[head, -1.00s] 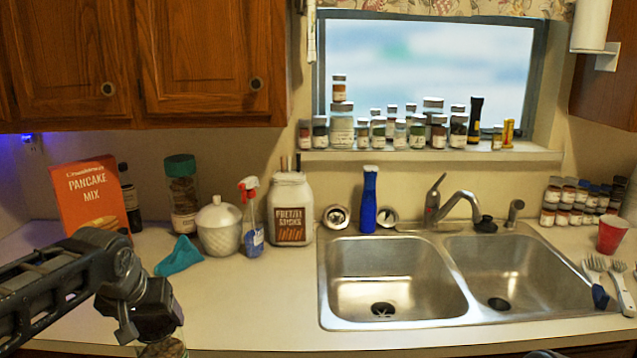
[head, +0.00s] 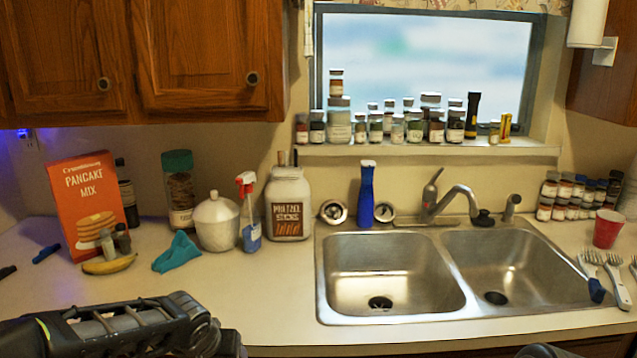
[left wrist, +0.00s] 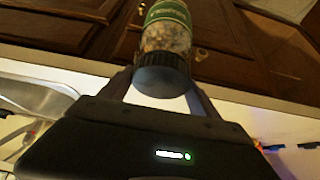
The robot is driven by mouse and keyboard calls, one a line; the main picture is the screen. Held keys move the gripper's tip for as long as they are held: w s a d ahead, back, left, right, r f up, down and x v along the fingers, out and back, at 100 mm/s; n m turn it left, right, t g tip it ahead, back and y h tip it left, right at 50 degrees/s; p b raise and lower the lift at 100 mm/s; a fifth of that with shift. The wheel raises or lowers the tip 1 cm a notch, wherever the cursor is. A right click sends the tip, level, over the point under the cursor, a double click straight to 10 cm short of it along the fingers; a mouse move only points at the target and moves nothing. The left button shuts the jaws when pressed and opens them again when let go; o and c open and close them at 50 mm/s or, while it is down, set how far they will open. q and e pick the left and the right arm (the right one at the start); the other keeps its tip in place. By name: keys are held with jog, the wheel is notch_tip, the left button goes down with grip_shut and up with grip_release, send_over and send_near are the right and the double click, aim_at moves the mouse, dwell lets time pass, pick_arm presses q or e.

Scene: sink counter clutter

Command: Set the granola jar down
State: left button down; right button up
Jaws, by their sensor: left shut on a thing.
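The granola jar (left wrist: 166,38) shows in the left wrist view, a clear jar of brown pieces with a green label and a dark lid (left wrist: 162,75). My left gripper (left wrist: 163,88) is shut on it at the lid end, a finger on each side. The far end of the jar is cut off by the frame's top edge. In the head view only my left arm shows along the bottom left; its fingers and the jar are out of that frame. I cannot see what is under the jar.
The front counter (head: 270,315) is bare left of the sink (head: 395,280). Behind stand a pancake mix box (head: 90,205), a banana (head: 110,265), a teal cloth (head: 178,253), a white lidded pot (head: 217,222), a spray bottle (head: 250,215) and a pretzel jar (head: 288,205).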

pick_arm(q)
jog(key=s+f, duration=0.4)
jog(key=f, duration=0.1)
jog(key=shift+r, duration=0.1)
pick_arm(e)
jog(key=shift+c, duration=0.3)
dwell(0.8)
